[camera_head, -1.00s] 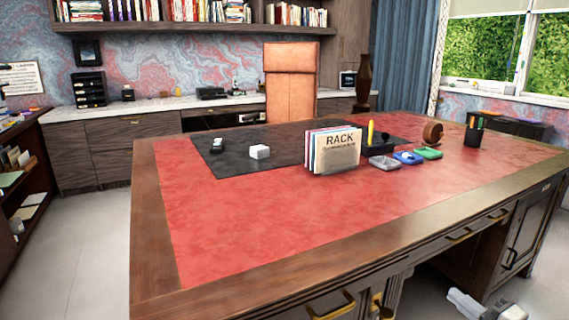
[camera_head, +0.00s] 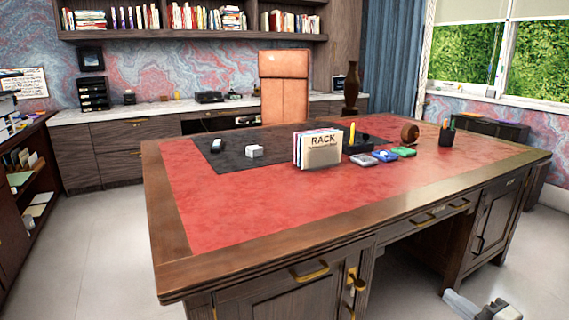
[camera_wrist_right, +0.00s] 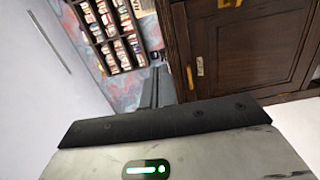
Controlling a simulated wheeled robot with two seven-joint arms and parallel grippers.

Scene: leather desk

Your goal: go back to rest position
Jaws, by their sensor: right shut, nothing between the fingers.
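My right gripper (camera_head: 484,307) shows in part at the bottom right of the head view, low beside the desk's front and apart from it. In the right wrist view its dark fingers (camera_wrist_right: 152,88) are together with nothing between them. A dark wooden cabinet front (camera_wrist_right: 245,50) with brass fittings fills the upper right of that view. My left gripper is in neither view.
The big desk (camera_head: 215,258) with a red leather top fills the middle. On it are a rack of folders (camera_head: 318,150), small trays (camera_head: 384,156), a pen cup (camera_head: 446,137) and a white block (camera_head: 254,151). Floor (camera_head: 95,260) at left is clear.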

